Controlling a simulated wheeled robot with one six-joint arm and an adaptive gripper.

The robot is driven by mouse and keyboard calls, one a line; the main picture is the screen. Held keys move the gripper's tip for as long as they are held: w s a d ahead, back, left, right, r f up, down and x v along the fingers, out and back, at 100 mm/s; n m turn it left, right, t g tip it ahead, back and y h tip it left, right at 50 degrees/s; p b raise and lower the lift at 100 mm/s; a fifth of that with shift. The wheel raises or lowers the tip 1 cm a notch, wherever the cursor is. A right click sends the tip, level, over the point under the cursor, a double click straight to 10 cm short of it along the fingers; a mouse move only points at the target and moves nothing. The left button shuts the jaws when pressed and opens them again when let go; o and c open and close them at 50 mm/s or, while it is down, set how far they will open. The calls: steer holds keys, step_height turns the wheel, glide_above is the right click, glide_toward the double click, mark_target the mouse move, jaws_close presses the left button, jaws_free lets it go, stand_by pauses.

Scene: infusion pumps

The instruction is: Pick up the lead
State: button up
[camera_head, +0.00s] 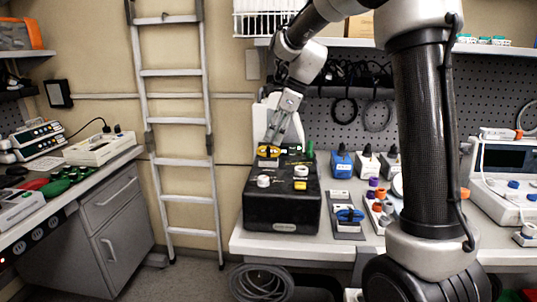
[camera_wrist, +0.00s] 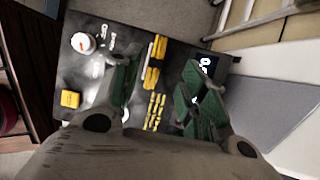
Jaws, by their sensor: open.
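My gripper (camera_head: 282,132) reaches down over the back of a black box (camera_head: 282,215) on the bench. In the wrist view, its two fingers (camera_wrist: 160,82) stand apart over the box's dark top. Between them show a pair of yellow bars (camera_wrist: 154,62) and smaller yellow marks (camera_wrist: 155,110); nothing is seen gripped. In the head view, a yellow-and-black piece (camera_head: 267,152) lies close to the fingertips; I cannot tell if they touch. I cannot tell for sure which piece is the lead. A white knob (camera_wrist: 83,43) and a yellow block (camera_wrist: 70,99) are also on the box.
A blue connector (camera_head: 349,215) sits on a grey plate right of the box. Blue, white and grey bottle-like units (camera_head: 342,161) stand behind it. A ladder (camera_head: 175,130) leans left of the bench. Coiled cable (camera_head: 260,282) lies below. A monitor-like device (camera_head: 503,165) is at right.

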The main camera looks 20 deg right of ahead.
mark_target(270, 146)
steer(key=x, duration=0.5)
steer(key=shift+s+a+f, duration=0.1)
steer(key=shift+s+f, duration=0.15)
jaws_close()
